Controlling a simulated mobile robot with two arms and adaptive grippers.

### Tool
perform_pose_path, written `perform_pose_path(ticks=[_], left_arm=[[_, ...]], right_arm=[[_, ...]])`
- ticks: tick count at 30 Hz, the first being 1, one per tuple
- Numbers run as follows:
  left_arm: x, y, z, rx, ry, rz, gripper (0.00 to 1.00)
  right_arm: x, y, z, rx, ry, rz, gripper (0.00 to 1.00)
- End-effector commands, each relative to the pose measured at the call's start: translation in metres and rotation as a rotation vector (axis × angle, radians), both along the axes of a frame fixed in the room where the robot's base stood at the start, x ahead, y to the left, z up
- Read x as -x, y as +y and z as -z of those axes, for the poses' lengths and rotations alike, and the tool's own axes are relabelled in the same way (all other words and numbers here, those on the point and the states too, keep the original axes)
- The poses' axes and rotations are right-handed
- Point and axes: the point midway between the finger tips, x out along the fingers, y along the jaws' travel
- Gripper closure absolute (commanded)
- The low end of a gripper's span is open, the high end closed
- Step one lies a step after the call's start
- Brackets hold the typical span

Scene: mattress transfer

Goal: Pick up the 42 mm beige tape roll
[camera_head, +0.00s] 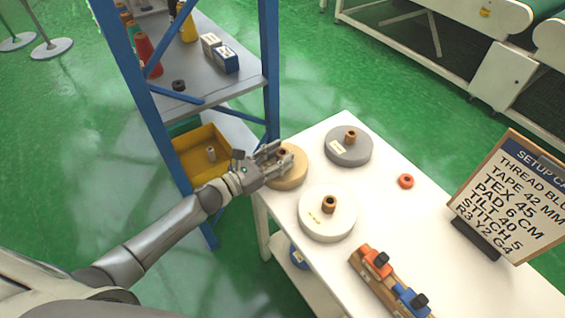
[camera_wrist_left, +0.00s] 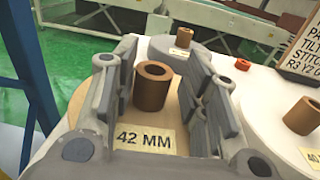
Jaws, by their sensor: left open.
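The beige tape roll (camera_head: 294,178) lies flat at the left corner of the white table, with a brown core standing up from its middle. In the left wrist view its label reads 42 MM, and the brown core (camera_wrist_left: 152,86) stands between my fingers. My left gripper (camera_head: 281,156) is open over the roll, with one finger on each side of the core and a visible gap to them. It also shows large in the left wrist view (camera_wrist_left: 160,95). Part of the roll is hidden under the gripper. My right gripper is not in view.
A grey roll (camera_head: 348,149) and a white roll (camera_head: 327,221) lie nearby on the white table (camera_head: 385,215). An orange ring (camera_head: 406,181), a setup card (camera_head: 515,195) and a wooden block with clamps (camera_head: 378,285) are further right. A blue shelf post (camera_head: 270,70) stands close behind my gripper.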

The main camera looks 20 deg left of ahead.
Motion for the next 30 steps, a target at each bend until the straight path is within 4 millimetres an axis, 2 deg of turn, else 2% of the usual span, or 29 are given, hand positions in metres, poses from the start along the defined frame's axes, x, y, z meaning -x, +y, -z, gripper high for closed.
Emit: perform_pose_path(ticks=[8, 11, 18, 30], left_arm=[[-0.0025, -0.0016, 0.0004, 0.000, 0.000, 0.000, 0.59], [-0.0024, -0.0015, 0.0004, 0.000, 0.000, 0.000, 0.69], [-0.0022, -0.0016, 0.0005, -0.001, 0.001, 0.000, 1.00], [-0.0024, -0.0018, -0.0008, 0.001, -0.002, 0.001, 1.00]], right_arm=[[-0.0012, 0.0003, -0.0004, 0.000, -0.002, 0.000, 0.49], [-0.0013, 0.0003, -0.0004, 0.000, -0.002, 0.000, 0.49], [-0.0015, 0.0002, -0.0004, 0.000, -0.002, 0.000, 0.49], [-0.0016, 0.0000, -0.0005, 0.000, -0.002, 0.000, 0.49]])
